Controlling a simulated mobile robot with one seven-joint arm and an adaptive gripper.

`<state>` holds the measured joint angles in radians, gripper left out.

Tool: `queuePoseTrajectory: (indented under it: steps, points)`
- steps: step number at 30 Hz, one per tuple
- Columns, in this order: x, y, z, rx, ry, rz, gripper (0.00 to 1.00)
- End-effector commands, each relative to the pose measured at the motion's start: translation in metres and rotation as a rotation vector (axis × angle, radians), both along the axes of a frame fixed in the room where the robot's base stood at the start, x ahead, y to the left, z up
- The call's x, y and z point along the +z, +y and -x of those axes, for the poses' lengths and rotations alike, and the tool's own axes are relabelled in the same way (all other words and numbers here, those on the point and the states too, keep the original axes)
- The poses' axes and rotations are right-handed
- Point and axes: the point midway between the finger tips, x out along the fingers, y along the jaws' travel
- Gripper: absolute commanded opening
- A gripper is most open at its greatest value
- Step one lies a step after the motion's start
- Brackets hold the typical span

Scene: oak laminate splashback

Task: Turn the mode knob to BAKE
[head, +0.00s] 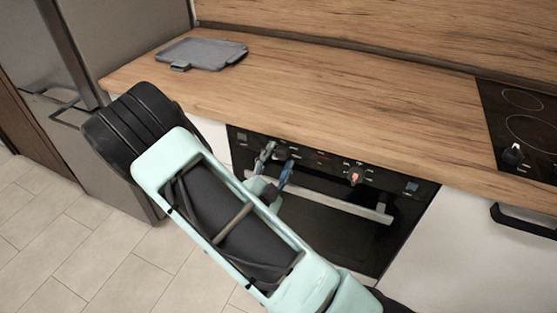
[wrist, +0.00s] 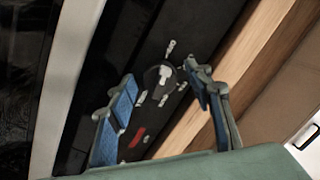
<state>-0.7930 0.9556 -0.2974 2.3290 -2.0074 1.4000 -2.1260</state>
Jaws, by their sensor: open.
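The black oven's control panel (head: 325,165) is below the counter edge in the head view. A knob with a pale pointer and pale marks around it (wrist: 164,72) shows in the wrist view. My gripper (head: 277,157) is open in front of the panel's left part, and its fingers hide what is behind them there. In the wrist view my gripper (wrist: 166,80) has its blue-padded fingers apart, one on each side of the knob; I cannot tell whether they touch it. Another knob (head: 355,176) is further right on the panel. The labels are too small to read.
The oven's handle bar (head: 340,203) runs just below the panel. The wooden counter (head: 330,100) juts above it, with a grey board (head: 203,54) at the left. A cooktop (head: 525,130) is at the right and a steel fridge (head: 130,45) at the left.

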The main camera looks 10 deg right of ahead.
Motion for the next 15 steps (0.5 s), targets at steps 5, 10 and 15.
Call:
queuePoseTrajectory:
  steps: [5, 10, 15]
  points:
    - [0.0001, -0.0002, 0.0000, 0.000, 0.000, 0.000, 0.47]
    - [0.0001, -0.0001, 0.0002, -0.001, 0.001, 0.000, 0.30]
    - [0.0001, -0.0001, 0.0003, 0.000, 0.000, 0.000, 0.11]
